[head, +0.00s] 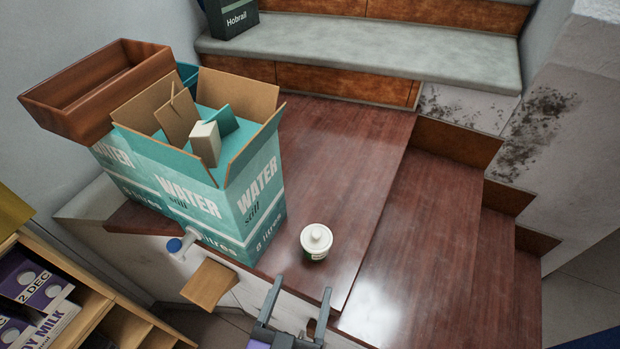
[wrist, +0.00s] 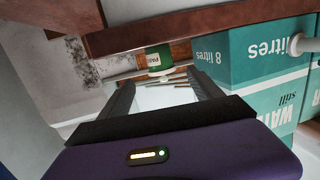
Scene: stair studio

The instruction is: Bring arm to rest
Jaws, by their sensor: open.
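My gripper (head: 302,286) is at the bottom of the head view, in front of the wooden landing's near edge. Its two fingers are spread apart with nothing between them. In the wrist view, my gripper (wrist: 160,78) also shows both fingers parted and empty, pointing toward the landing. A small white-lidded jar (head: 316,238) stands upright on the landing just beyond the fingertips, apart from them. The same jar (wrist: 158,60), with a green label, shows upside down in the wrist view. Most of my arm is out of view.
An open teal water carton (head: 265,195) holding several items stands left of the jar, with a brown wooden box (head: 70,105) behind it. A shelf with cartons (head: 100,290) is at lower left. Steps (head: 420,250) descend at right. The landing behind the jar is clear.

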